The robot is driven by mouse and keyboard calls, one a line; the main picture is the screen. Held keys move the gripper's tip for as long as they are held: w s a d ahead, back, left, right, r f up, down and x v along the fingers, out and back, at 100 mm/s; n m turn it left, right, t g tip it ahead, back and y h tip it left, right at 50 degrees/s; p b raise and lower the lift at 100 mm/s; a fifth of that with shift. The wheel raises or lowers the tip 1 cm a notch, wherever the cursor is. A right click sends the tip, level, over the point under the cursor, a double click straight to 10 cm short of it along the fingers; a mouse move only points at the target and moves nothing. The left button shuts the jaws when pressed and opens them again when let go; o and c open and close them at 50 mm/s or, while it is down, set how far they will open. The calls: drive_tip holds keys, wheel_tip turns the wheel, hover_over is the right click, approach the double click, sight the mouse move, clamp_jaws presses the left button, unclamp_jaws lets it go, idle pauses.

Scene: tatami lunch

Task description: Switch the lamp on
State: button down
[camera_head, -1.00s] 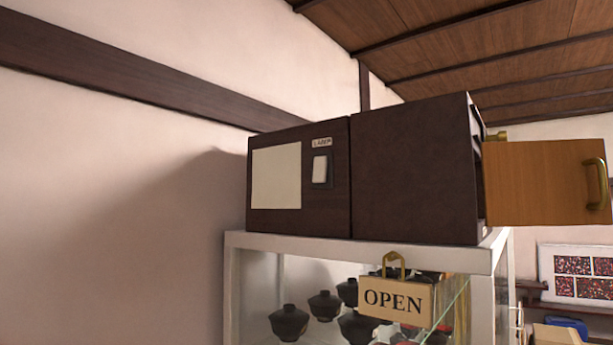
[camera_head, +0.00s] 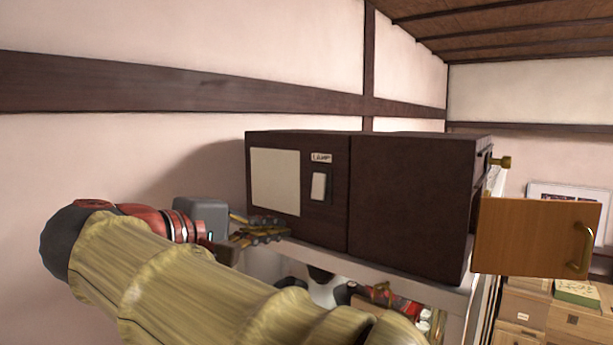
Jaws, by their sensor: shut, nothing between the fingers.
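The lamp switch (camera_head: 319,186) is a white rocker on a dark plate, under a small label (camera_head: 321,157) that reads LAMP. It sits on the front of a dark brown box (camera_head: 300,223), right of a cream panel (camera_head: 276,181). My gripper (camera_head: 283,230) is at the lower left of the switch, in front of the box's lower edge. Its fingers point right and look closed and empty. It appears apart from the switch. The lamp itself is not seen.
A second dark box (camera_head: 408,205) adjoins on the right, with an open wooden door (camera_head: 535,237) and brass handle. A white cabinet (camera_head: 455,300) stands below, partly hidden by my arm. Cartons (camera_head: 525,308) stand at the lower right. The wall (camera_head: 90,155) is behind.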

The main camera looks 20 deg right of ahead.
sight(316, 197)
drive_tip(key=shift+t+h, duration=0.3)
drive_tip(key=shift+h, duration=0.1)
drive_tip(key=r, duration=0.1)
drive_tip(key=a+r, duration=0.1)
drive_tip(key=r, duration=0.1)
drive_tip(key=a+r, duration=0.1)
drive_tip(key=shift+a+r+p, duration=0.15)
drive_tip(key=shift+a+p, duration=0.1)
drive_tip(key=shift+p, duration=0.05)
drive_tip(key=shift+w, duration=0.1)
drive_tip(key=p+x, duration=0.2)
drive_tip(key=x, duration=1.2)
drive_tip(key=shift+p, duration=0.35)
